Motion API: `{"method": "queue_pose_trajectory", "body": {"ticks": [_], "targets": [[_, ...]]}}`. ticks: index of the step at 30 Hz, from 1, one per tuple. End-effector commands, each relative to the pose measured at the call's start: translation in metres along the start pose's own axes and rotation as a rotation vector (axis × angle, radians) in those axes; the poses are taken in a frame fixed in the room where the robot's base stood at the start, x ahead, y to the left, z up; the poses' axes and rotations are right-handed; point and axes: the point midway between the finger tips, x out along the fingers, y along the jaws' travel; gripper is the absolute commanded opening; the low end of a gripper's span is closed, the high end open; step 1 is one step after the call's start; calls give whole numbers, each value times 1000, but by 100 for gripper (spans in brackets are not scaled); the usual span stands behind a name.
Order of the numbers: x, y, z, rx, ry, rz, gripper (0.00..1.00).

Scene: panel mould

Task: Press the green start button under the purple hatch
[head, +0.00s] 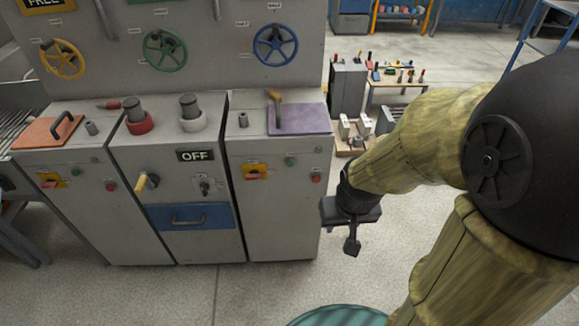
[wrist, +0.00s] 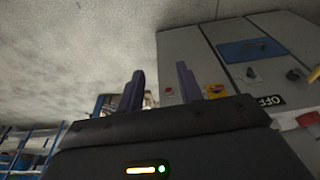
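The purple hatch (head: 299,120) lies on top of the right-hand grey cabinet (head: 283,221) and looks closed, with a tan-topped handle standing up from it. On the cabinet front below it are a small green button (head: 290,161), a red button (head: 316,178) and a yellow switch plate (head: 255,172). My gripper (head: 352,244) hangs to the right of this cabinet, apart from it and lower than the buttons. In the wrist view its two fingers (wrist: 160,90) are spread with nothing between them. The red button (wrist: 169,91) shows there; I cannot make out the green one.
The middle cabinet has an OFF sign (head: 195,155), a blue drawer (head: 190,216) and two upright knobs. An orange hatch (head: 50,132) tops the left cabinet. Handwheels line the panel behind. A tool table (head: 397,82) stands farther back. The floor before the cabinets is mostly clear.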

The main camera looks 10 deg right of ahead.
Motion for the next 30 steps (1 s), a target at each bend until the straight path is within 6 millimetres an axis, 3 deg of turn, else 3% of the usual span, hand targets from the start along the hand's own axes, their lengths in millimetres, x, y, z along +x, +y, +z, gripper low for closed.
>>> {"method": "queue_pose_trajectory", "body": {"ticks": [5, 11, 30], "targets": [[0, 0, 0, 0, 0, 0, 36], [0, 0, 0, 0, 0, 0, 1], [0, 0, 0, 0, 0, 0, 0]]}}
